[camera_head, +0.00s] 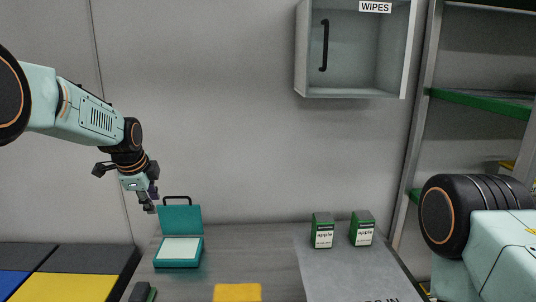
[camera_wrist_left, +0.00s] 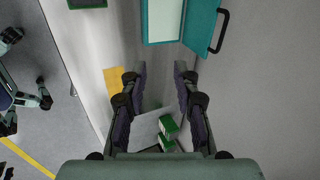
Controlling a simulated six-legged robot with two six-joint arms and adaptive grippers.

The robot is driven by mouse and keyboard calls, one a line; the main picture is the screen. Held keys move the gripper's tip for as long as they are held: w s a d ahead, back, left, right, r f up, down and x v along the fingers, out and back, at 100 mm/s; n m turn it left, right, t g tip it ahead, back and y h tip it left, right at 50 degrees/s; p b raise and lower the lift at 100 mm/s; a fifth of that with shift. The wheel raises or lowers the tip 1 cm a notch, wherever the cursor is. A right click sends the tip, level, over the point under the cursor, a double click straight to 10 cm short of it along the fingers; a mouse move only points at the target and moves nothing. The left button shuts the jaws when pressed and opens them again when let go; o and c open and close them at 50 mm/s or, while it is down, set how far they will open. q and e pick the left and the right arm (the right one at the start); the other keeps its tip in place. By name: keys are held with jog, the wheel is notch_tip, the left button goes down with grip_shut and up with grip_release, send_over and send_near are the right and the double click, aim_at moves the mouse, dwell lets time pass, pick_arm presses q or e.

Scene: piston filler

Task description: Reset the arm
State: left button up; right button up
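My left arm reaches in from the left in the head view. Its gripper (camera_head: 151,203) points down, just above and to the left of the open teal case (camera_head: 179,252). In the left wrist view the two fingers of the gripper (camera_wrist_left: 160,72) stand apart with nothing between them, so it is open and empty. The teal case (camera_wrist_left: 203,22) shows at the top of that view, beyond the fingertips. My right arm shows at the right edge of the head view, folded, and its gripper is out of the picture.
Two green apple boxes (camera_head: 322,231) (camera_head: 363,229) stand at the back of the counter. A yellow patch (camera_head: 237,292) and a dark green item (camera_head: 142,292) are at the front. A WIPES cabinet (camera_head: 354,50) hangs above. A shelf rack (camera_head: 480,98) stands right.

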pick_arm(q)
jog(key=s+d+f+n+t, duration=0.1)
jog(key=s+d+f+n, duration=0.2)
jog(key=s+f+n, duration=0.55)
jog(key=s+d+f+n, duration=0.2)
jog(key=s+f+n, duration=0.3)
jog(key=f, duration=0.7)
jog(key=s+d+f+n+g, duration=0.1)
jog(key=s+f+g, duration=0.2)
jog(key=s, duration=1.5)
jog(key=s+d+f+n+g, duration=0.1)
jog(key=s+f, duration=0.6)
jog(key=s, duration=1.1)
jog(key=shift+s+d+f+n+g, duration=0.2)
jog(key=shift+s+n+g, duration=0.2)
jog(key=shift+n+g, duration=0.55)
pick_arm(e)
jog(key=shift+w+d+f, duration=0.1)
jog(key=shift+w, duration=0.25)
